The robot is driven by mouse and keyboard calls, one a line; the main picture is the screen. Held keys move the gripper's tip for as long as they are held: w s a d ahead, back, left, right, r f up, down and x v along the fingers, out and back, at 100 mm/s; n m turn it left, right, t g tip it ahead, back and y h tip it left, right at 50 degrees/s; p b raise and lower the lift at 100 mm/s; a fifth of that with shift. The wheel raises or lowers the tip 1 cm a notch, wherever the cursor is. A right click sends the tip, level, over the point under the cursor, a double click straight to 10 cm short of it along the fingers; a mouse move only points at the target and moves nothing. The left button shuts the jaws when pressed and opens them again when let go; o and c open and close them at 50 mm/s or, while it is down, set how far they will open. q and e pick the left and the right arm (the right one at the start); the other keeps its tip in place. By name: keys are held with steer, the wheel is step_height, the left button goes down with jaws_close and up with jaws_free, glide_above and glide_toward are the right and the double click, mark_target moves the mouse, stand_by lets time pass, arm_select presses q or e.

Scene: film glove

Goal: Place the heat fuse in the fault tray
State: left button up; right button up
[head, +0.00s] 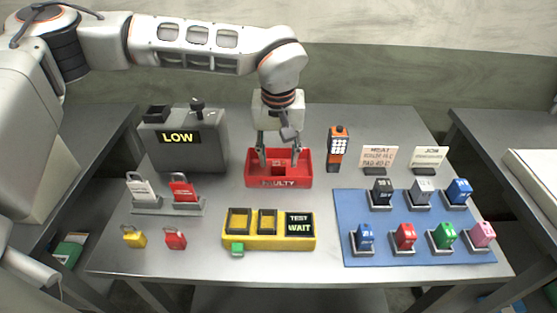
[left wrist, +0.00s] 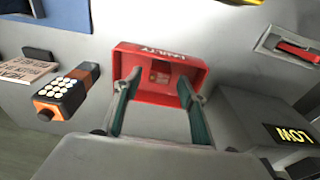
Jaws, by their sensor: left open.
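The red fault tray (head: 255,182), marked FAULTY, stands at the back middle of the table. It also shows in the left wrist view (left wrist: 128,62). A small red block (left wrist: 160,76), possibly the heat fuse, lies inside the tray; I cannot read its marking. My left gripper (head: 279,160) points down over the tray, its fingers spread. In the left wrist view (left wrist: 157,92) its fingertips are at the tray, on either side of the block, with visible gaps. My right gripper is out of view.
A yellow tester (head: 268,243) reading TEST WAIT stands in front. A grey LOW box (head: 190,155) is left, an orange handheld device (head: 337,150) right. A blue mat (head: 385,230) holds several coloured blocks. Red and white tags (head: 184,190) stand at left.

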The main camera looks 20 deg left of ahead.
arm_select(q)
step_height(320, 180, up, 10)
steer(key=s, duration=0.1)
steer(key=shift+s+d+r, duration=0.15)
steer(key=shift+d, duration=0.05)
stand_by(0.3)
